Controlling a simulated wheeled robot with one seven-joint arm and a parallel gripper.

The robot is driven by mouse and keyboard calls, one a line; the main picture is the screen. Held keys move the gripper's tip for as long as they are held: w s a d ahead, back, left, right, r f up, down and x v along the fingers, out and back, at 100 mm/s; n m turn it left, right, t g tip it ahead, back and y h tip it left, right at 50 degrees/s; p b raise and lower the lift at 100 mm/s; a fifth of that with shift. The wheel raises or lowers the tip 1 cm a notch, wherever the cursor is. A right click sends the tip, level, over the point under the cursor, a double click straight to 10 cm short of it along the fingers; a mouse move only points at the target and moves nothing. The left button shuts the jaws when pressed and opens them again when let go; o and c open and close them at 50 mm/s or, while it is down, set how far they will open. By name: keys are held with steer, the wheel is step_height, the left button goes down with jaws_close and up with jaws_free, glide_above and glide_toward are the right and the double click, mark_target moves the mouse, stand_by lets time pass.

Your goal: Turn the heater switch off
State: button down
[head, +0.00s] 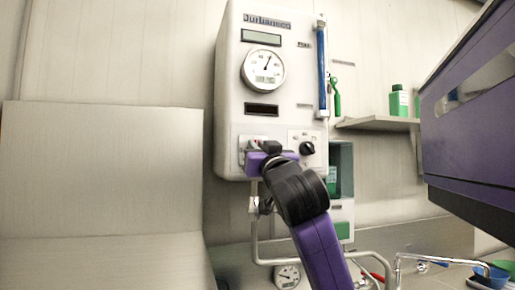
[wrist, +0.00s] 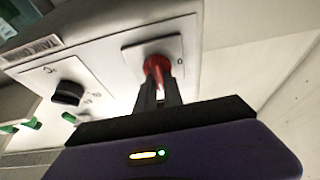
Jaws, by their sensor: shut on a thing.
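The heater unit (head: 230,110) is a white wall box with a round dial. The heater switch, a red knob (wrist: 157,64) on a white plate (wrist: 135,57), is on the unit's lower face; the plate also shows in the head view (head: 243,143), mostly behind my arm. My gripper (wrist: 158,82) is shut on the red knob, with one black finger on each side. A "0" mark shows on the plate to the right of the knob in the wrist view. In the head view my gripper (head: 262,147) covers most of the knob, so its angle is unclear.
A black knob (head: 307,148) sits on a neighbouring plate, right of my gripper; it also shows in the wrist view (wrist: 68,93). A pipe (head: 254,225) and a gauge (head: 287,276) are below. A shelf (head: 375,125) holds a green bottle (head: 399,102) at right.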

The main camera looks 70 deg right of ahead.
steer(key=shift+n+t+y, duration=0.3)
steer(key=shift+n, duration=0.1)
steer(key=shift+w+a+f+n+t+y+p, duration=0.15)
steer(key=shift+n+y+p, duration=0.25)
steer(key=shift+n+y, duration=2.1)
steer(key=shift+f+n+t+y+p, duration=0.1)
steer(key=shift+n+t+y+p, duration=0.2)
steer(key=shift+n, duration=4.35)
steer(key=shift+w+a+f+n+t+y+p, duration=0.15)
steer(key=shift+n+y+p, duration=0.3)
steer(key=shift+n+y, duration=2.05)
steer(key=shift+n+h, duration=1)
steer(key=shift+n, duration=0.25)
steer(key=c, duration=1.5)
jaws_free()
steer(key=shift+o, duration=0.2)
steer(key=shift+s, duration=0.15)
